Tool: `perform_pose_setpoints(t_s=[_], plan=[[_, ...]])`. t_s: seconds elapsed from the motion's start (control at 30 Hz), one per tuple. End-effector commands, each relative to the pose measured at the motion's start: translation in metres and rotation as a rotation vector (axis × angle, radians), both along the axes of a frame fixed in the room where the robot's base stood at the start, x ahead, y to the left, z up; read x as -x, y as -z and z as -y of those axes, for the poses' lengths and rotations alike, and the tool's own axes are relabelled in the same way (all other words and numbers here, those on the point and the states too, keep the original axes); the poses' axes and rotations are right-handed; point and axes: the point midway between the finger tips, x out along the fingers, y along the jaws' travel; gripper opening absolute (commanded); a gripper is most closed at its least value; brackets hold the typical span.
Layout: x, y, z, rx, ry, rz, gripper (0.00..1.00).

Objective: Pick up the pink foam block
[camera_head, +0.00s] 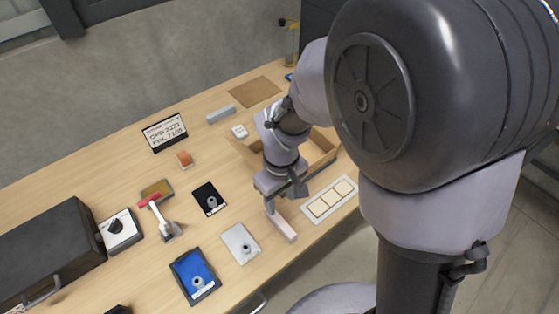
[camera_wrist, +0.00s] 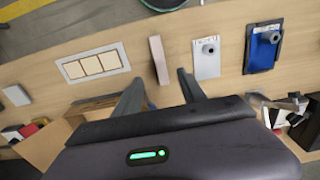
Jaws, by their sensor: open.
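The pink foam block (camera_head: 281,226) is a pale pink, long bar lying on the wooden table near its front edge. It also shows in the wrist view (camera_wrist: 159,59), just beyond my fingertips and roughly in line with the gap between them. My gripper (camera_head: 284,198) points down just above and beside the block in the head view. In the wrist view my gripper (camera_wrist: 160,82) has its two fingers spread apart with nothing between them. I cannot tell the exact height of the fingertips over the block.
A white tray with cream squares (camera_head: 312,220) lies right of the block. A white plate with a metal knob (camera_head: 240,256) lies left, then a blue tray (camera_head: 179,265). An open cardboard box (camera_head: 326,163) stands behind my gripper. A black case (camera_head: 92,223) is far left.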

Motion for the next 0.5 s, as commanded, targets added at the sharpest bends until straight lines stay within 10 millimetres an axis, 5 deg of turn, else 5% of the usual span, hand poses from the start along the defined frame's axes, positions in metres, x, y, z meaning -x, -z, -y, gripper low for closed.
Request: perform_pose_setpoints(t_s=[0.03,0.2,0.5], plan=[[0.001,0.024,0.000,0.001,0.001,-0.004,0.48],[0.001,0.067,0.000,0.001,0.003,-0.003,0.48],[-0.003,0.101,0.000,0.000,0.006,-0.001,0.48]])
